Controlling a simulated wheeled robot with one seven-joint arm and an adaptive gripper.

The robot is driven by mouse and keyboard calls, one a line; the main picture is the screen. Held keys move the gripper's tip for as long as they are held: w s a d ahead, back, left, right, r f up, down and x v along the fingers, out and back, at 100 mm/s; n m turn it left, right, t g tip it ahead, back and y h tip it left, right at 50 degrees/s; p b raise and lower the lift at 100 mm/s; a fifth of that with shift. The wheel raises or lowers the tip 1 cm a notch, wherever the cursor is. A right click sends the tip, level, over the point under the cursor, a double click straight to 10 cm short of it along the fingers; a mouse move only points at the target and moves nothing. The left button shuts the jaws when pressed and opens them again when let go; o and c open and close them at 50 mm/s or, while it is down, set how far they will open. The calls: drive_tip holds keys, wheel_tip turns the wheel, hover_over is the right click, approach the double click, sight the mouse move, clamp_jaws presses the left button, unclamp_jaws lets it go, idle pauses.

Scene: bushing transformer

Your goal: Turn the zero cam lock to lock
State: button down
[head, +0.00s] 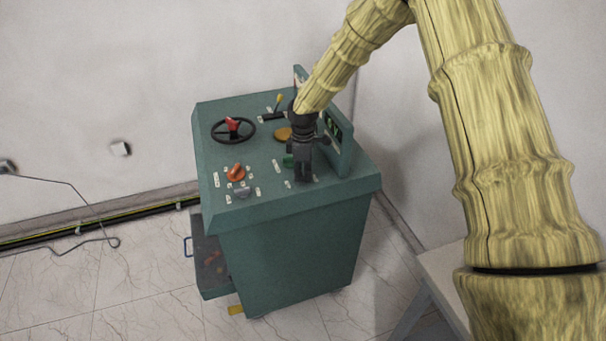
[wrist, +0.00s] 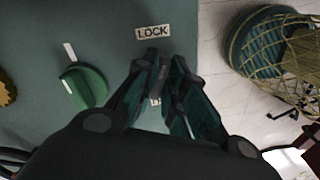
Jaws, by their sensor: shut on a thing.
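My gripper (head: 303,178) points down at the front right of the green cabinet's top panel (head: 262,187). In the wrist view my gripper (wrist: 166,66) has its two fingers close together around a small greyish part, the zero cam lock (wrist: 166,82), just below a white "LOCK" label (wrist: 153,31). A second label below is mostly covered by the fingers. The gripper is shut on the cam lock, which the fingers largely hide, so its exact angle is hard to tell. In the head view the gripper hides the lock.
A green knob (wrist: 88,88) is left of the fingers. The panel also carries a black handwheel (head: 215,130), an orange knob (head: 236,172), a grey knob (head: 242,192) and a yellow knob (head: 282,134). An upright display panel (head: 345,160) stands close to the gripper's right.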

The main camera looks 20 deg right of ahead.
drive_tip(key=n, duration=0.4)
drive_tip(key=shift+w+n, duration=0.15)
drive_tip(key=shift+n, duration=0.15)
idle(0.5)
drive_tip(key=c, duration=1.5)
unclamp_jaws()
wheel_tip(320, 180, up, 12)
drive_tip(key=shift+r, duration=0.1)
